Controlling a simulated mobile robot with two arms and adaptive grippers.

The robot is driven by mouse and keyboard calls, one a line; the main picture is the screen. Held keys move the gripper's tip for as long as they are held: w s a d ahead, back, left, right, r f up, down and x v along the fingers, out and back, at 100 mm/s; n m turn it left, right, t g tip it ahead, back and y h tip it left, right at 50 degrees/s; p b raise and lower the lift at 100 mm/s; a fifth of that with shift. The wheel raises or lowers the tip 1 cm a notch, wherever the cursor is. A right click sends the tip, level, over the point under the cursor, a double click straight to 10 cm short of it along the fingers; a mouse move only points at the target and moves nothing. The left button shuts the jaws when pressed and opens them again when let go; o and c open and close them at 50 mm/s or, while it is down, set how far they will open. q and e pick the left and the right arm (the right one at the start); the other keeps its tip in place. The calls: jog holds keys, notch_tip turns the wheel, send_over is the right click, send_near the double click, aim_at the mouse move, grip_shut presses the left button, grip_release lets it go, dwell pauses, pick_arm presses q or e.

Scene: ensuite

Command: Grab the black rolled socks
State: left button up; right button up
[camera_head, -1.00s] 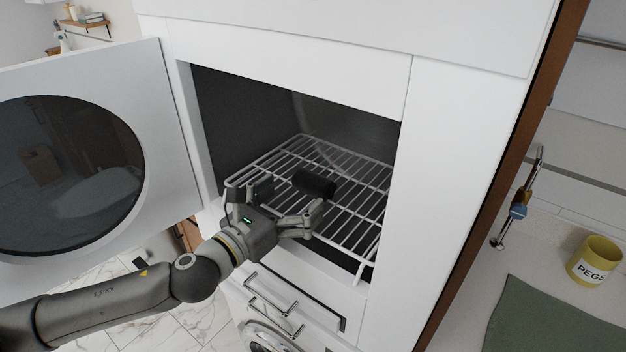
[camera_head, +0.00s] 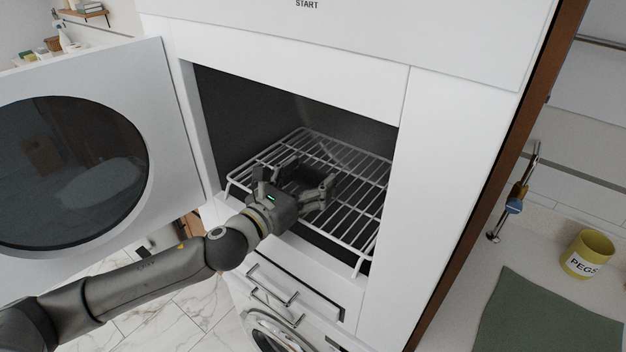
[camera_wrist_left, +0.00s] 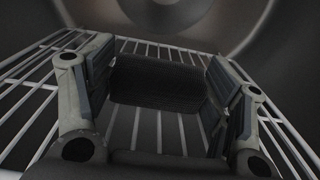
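The black rolled socks (camera_wrist_left: 158,84) lie on the white wire rack (camera_wrist_left: 172,132) inside the open dryer drum. In the left wrist view the roll lies crosswise between the two fingers of my left gripper (camera_wrist_left: 160,92), with its ends close to the pads. I cannot tell whether the pads touch it. The fingers are spread wide. In the head view my left gripper (camera_head: 296,184) reaches over the front of the rack (camera_head: 352,232), and the dark socks (camera_head: 297,172) show partly between its fingers. My right gripper is not in view.
The dryer's round-windowed door (camera_head: 165,120) stands open at the left, near my left arm. The white cabinet frame (camera_head: 440,150) bounds the opening on the right. A yellow peg pot (camera_head: 588,254) and a green mat (camera_head: 548,318) lie on the counter at the right.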

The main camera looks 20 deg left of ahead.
aim_at(309, 174)
pick_arm(q)
jog(key=c, duration=0.4)
jog(key=shift+r, duration=0.4)
notch_tip(309, 174, up, 2)
jog(key=shift+r, duration=0.1)
jog(key=s+a+r+b, duration=0.2)
jog(key=a+r, duration=0.1)
jog(key=s+a+r+b, duration=0.2)
jog(key=s+a+r, duration=0.1)
jog(key=a, duration=0.1)
jog(key=s+a+r+b, duration=0.3)
jog(key=a+r, duration=0.1)
jog(key=shift+a, duration=0.2)
